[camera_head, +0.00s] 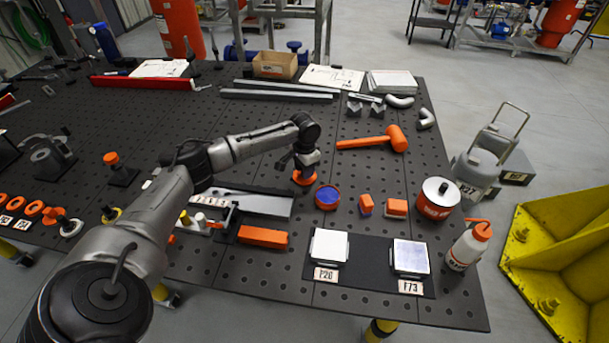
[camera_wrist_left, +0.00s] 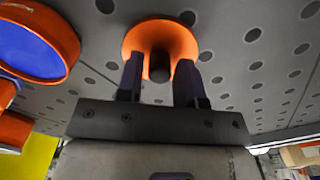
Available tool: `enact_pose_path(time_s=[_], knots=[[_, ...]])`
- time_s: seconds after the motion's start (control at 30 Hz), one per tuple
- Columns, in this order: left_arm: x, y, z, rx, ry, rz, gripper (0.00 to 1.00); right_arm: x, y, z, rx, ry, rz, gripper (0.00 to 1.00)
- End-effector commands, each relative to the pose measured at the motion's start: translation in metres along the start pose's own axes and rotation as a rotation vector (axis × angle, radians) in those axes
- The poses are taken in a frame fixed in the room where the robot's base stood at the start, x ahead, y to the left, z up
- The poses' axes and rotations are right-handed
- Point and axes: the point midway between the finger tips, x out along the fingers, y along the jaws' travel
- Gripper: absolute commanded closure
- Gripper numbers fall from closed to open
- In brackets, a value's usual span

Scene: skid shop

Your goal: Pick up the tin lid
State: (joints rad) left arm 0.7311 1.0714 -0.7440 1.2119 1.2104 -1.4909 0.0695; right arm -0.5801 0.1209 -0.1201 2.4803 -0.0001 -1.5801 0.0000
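The tin lid (camera_head: 304,178) is an orange disc near the middle of the bench, behind the tin. It also shows in the left wrist view (camera_wrist_left: 146,36), with a dark-ended knob standing up from its middle. My left gripper (camera_head: 303,162) is directly over it. In the left wrist view its two dark fingers (camera_wrist_left: 158,72) stand on either side of the knob, with a narrow gap seemingly showing; the grip looks open. The fingers partly hide the lid. The orange tin (camera_head: 327,197) with a blue inside stands beside it; in the left wrist view it is at upper left (camera_wrist_left: 34,42). My right gripper is not in view.
Orange blocks (camera_head: 397,208) and a lidded orange pot (camera_head: 437,198) stand to the right. An orange mallet (camera_head: 372,142) lies behind. An orange bar (camera_head: 263,237) and grey channel (camera_head: 262,204) lie in front and left. Bare perforated bench (camera_head: 245,275) shows in front.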

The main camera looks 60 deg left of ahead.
Motion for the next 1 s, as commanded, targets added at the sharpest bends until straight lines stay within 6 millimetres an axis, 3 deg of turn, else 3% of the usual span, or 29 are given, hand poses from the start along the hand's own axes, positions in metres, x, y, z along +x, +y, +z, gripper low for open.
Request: enact_pose_path(time_s=[0.33, 0.73, 1.0], knots=[[0.0, 0.0, 0.0, 0.0, 0.0, 0.0, 1.0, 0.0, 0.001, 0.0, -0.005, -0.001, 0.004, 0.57], [-0.007, 0.0, 0.0, 0.0, 0.001, 0.0, 1.0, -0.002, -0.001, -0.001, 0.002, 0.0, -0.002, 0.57], [-0.044, 0.0, -0.001, 0.001, 0.003, 0.001, 1.0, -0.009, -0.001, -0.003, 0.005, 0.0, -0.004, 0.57]])
